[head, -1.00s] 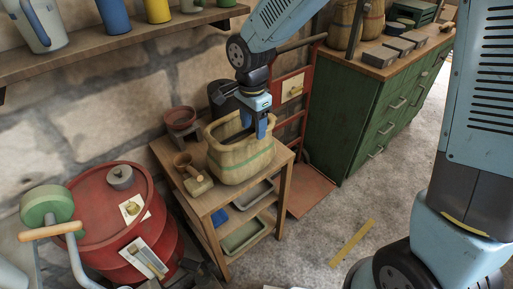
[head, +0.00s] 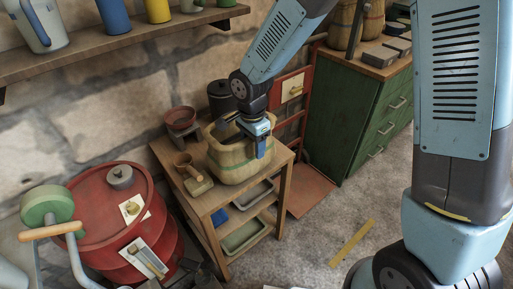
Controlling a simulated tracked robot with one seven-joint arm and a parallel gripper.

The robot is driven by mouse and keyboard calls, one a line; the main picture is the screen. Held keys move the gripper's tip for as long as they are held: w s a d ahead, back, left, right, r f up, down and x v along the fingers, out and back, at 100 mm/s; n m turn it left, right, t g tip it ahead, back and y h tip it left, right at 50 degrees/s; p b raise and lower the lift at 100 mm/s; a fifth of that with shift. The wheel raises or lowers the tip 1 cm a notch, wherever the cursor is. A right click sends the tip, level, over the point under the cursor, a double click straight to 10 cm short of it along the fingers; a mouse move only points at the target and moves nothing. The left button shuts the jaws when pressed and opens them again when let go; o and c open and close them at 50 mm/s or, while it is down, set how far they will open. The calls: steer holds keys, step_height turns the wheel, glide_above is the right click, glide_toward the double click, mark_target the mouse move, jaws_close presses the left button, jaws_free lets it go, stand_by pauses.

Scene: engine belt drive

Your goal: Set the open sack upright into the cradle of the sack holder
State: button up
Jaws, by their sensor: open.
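The open sack (head: 232,165) is beige with a green stripe. It stands upright with its mouth up on top of a small wooden stand (head: 281,167). My gripper (head: 261,149) is open at the sack's right rim, pointing down. One blue finger shows in front of the sack's right wall; the other finger is hidden, so I cannot tell whether the jaws straddle the rim. A red upright frame (head: 277,93) with a picture plate stands behind the stand, with a reddish plate (head: 311,192) at its foot. I cannot tell whether this is the sack holder.
A red drum (head: 94,215) stands at left, a green cabinet (head: 347,130) at right. The floor in front of the cabinet is mostly clear.

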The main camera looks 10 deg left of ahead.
jaws_close()
stand_by(0.4)
stand_by(0.4)
